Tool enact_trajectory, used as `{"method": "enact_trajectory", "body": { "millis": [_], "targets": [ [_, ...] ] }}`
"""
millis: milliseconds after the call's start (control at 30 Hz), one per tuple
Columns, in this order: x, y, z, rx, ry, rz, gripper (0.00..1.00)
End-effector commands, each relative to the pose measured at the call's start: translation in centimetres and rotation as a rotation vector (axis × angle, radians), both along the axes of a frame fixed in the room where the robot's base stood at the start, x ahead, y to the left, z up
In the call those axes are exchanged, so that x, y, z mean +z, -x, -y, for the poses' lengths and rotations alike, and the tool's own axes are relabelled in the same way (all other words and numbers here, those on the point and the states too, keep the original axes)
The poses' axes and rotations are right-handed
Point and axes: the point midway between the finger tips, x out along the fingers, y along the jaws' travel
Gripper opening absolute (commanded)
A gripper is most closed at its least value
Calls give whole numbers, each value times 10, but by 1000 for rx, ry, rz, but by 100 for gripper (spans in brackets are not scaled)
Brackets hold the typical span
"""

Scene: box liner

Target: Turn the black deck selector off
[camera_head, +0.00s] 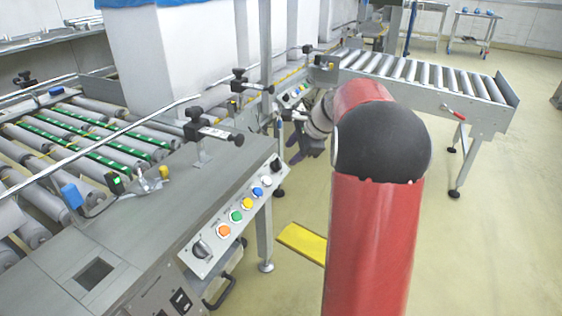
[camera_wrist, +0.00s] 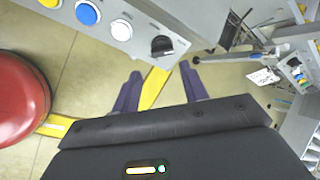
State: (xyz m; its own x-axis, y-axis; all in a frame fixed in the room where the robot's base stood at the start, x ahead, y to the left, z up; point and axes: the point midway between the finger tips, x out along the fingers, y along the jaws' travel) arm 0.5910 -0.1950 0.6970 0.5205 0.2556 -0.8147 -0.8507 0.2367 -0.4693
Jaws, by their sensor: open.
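A grey control panel (camera_head: 213,253) on the side of the conveyor carries two black selector knobs. One black knob (camera_head: 275,162) is at the far end beside the white button; it also shows in the wrist view (camera_wrist: 161,46). A larger black knob (camera_head: 202,249) is at the near end beside the orange button. I cannot read which is the deck selector. My gripper (camera_wrist: 160,70) is open and empty, its purple fingers apart. In the wrist view the far knob appears just beyond and between the fingertips, with no visible contact. In the head view my arm partly hides the gripper (camera_head: 302,147).
Orange (camera_head: 223,230), green (camera_head: 236,216), yellow (camera_head: 247,203), blue (camera_head: 257,191) and white (camera_head: 266,180) buttons line the panel between the knobs. A black handle (camera_head: 222,292) sticks out below. A roller conveyor (camera_head: 425,80) stands behind. Floor on the right is clear.

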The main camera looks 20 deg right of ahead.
Motion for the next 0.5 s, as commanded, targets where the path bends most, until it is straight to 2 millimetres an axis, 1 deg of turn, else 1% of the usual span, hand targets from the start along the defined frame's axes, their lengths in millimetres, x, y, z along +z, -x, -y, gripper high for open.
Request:
{"method": "enact_trajectory", "body": {
  "millis": [100,300,500],
  "targets": [
    [-18,-11,-7,5,-3,-6,44],
    [-44,-27,-14,4,0,-5,44],
    [-56,-35,-19,5,1,-3,44]
  ]
}}
